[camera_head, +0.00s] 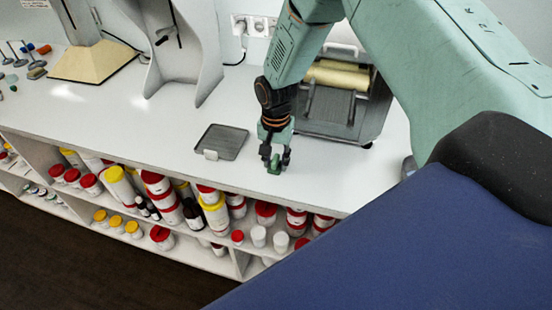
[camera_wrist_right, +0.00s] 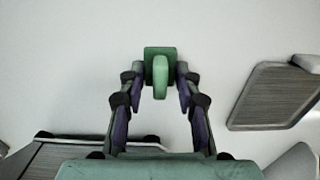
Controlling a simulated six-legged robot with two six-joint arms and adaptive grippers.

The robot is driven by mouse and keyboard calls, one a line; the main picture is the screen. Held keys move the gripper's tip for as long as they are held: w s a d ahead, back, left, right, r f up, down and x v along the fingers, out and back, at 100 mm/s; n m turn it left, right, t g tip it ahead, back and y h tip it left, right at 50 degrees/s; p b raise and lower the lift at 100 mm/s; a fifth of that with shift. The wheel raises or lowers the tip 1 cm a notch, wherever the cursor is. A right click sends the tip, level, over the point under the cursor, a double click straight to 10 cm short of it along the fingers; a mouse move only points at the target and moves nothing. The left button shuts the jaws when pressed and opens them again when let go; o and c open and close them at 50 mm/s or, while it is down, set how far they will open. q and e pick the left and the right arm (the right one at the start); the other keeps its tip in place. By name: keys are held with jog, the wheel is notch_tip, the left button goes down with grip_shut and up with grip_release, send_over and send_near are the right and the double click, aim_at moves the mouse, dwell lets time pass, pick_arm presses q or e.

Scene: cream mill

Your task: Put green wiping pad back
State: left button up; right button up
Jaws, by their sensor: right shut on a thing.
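The green wiping pad (camera_head: 275,166) is at the fingertips of my right gripper (camera_head: 274,158), over the white counter near its front edge. In the right wrist view the pad (camera_wrist_right: 160,70) shows as a green plate with a raised grip. My right gripper (camera_wrist_right: 160,88) is shut on it, one finger on each side of the grip. I cannot tell whether the pad touches the counter. My left gripper is not in view.
A dark flat tray (camera_head: 222,139) with a white tab lies left of the gripper. The cream mill (camera_head: 345,112) with its yellowish roller stands behind, to the right. Shelves of jars (camera_head: 160,190) are below the counter (camera_head: 120,125). Counter left of the tray is clear.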

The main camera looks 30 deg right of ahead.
aim_at(275, 158)
jog(key=shift+a, duration=0.15)
jog(key=o, duration=0.8)
jog(key=shift+a, duration=0.15)
jog(key=o, duration=0.3)
jog(key=shift+d+f, duration=0.1)
jog(key=shift+d, duration=0.15)
jog(key=shift+a+r, duration=0.2)
jog(key=shift+r, duration=0.3)
notch_tip(275, 158, up, 11)
jog(key=shift+d+r, duration=0.15)
jog(key=shift+r, duration=0.05)
